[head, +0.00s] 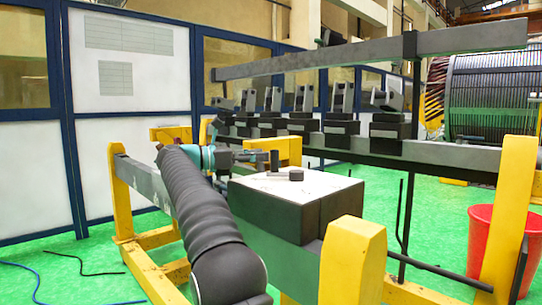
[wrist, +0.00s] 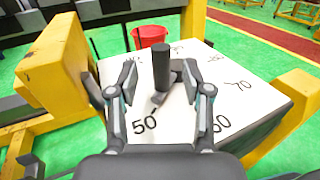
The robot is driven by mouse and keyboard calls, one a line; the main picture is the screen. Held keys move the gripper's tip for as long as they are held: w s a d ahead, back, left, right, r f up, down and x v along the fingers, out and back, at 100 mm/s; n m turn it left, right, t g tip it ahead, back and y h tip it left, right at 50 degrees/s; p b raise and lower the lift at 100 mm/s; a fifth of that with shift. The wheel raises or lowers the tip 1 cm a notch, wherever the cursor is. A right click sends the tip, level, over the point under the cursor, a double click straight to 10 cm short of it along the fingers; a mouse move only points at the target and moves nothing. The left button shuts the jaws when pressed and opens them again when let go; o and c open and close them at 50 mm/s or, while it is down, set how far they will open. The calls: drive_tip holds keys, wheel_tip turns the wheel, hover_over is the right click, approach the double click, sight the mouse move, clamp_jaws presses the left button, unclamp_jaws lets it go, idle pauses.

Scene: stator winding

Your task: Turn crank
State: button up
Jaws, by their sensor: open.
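The crank shows in the wrist view as a dark upright cylindrical handle (wrist: 161,58) on a short dark arm. In the head view the handle (head: 275,160) stands beside a low round dark knob (head: 296,175). It is on a white dial top (wrist: 180,125) marked with numbers such as 50 and 70, on a dark box (head: 290,213). My gripper (wrist: 160,72) is open, with one finger on each side of the handle and visible gaps to it. In the head view my gripper (head: 250,157) reaches in from the left, partly hidden.
Yellow frame posts (head: 352,262) stand close around the box, and one (wrist: 58,65) is at the left in the wrist view. A rail with several dark clamp blocks (head: 390,132) runs behind. A red bin (head: 484,240) stands at the right on the green floor.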

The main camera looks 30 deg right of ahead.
drive_tip(key=a, duration=0.6)
drive_tip(key=shift+w+a, duration=0.4)
drive_tip(key=shift+w, duration=0.05)
